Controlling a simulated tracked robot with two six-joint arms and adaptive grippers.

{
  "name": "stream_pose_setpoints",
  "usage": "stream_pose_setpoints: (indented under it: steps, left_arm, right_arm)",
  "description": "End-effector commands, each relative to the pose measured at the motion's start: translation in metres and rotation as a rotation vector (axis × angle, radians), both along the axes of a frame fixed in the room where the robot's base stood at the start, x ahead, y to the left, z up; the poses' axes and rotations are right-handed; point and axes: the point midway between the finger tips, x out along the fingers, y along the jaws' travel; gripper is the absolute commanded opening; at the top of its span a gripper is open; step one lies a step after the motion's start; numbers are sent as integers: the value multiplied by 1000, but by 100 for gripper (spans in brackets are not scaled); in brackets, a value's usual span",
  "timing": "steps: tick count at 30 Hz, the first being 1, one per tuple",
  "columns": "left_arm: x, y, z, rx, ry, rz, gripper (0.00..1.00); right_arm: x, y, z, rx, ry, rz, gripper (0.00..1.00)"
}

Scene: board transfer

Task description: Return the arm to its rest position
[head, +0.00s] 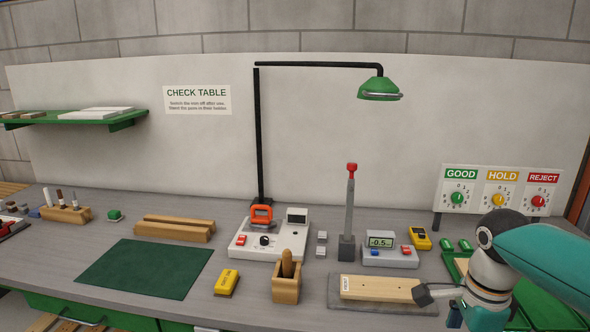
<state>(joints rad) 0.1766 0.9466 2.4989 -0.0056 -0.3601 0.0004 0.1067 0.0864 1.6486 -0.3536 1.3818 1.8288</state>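My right arm comes in from the right edge, with a teal link and a grey and white wrist. Its gripper (440,297) is low at the right end of a pale wooden board (380,287). A dark grey part reaches to the board's end; whether it grips the board is unclear, and the rest of the gripper is largely hidden by the wrist. The board lies flat on a grey slab (345,303) and has a white label at its left end. My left gripper is not in view.
A green lamp (379,88) hangs over the table. A grey post with a red top (350,215), a meter (390,255) and a yellow device (420,238) stand behind the board. A green tray (545,312) lies under my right arm. The green mat (145,268) is bare.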

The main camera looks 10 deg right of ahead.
Motion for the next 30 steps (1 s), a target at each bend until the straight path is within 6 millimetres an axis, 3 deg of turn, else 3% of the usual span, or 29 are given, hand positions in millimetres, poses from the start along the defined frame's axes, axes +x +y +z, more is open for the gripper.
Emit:
stream_pose_setpoints:
  steps: [2, 8, 17, 23, 27, 30]
  left_arm:
    - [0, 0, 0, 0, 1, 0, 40]
    - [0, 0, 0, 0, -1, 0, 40]
    - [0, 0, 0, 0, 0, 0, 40]
    - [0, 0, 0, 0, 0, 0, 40]
    - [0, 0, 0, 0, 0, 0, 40]
    - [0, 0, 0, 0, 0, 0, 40]
  right_arm:
    - [1, 0, -4, 1, 10, 1, 100]
    - [3, 8, -44, 15, 123, 27, 100]
    - [-18, 44, -131, 85, 341, 109, 100]
    - [-48, 96, -226, 220, 436, 309, 100]
    - [-94, 152, -305, 394, 416, 569, 100]
    - [-127, 188, -346, 498, 321, 772, 100]
